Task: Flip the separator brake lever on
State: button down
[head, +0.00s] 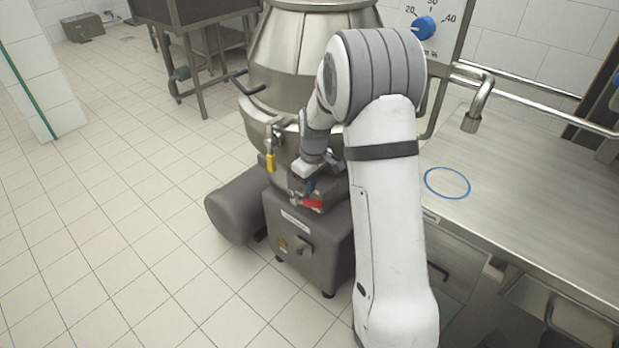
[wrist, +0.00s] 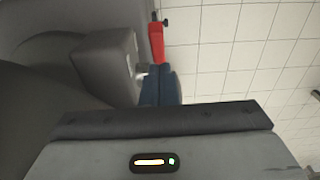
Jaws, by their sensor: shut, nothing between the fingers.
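The separator is a steel bowl (head: 300,75) on a dark grey base (head: 325,243). A lever with a red handle (head: 313,203) sticks out level from the top front of the base, pointing right. It also shows in the wrist view as a red bar (wrist: 156,42) just beyond my fingertips. My gripper (head: 309,187) is shut and empty, its dark blue fingers right at the lever's root. In the wrist view the fingers (wrist: 160,84) lie close to the red handle; I cannot tell whether they touch it. Which lever is the brake is not marked.
A yellow-handled part (head: 270,162) hangs on the bowl's left side. A dark motor (head: 234,207) sticks out left of the base, and a switch (head: 303,246) is on its front. A steel counter (head: 530,200) stands to the right. The tiled floor at left is free.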

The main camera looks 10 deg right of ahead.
aim_at(310, 201)
jog(key=shift+w+f, duration=0.1)
jog(key=shift+f, duration=1.55)
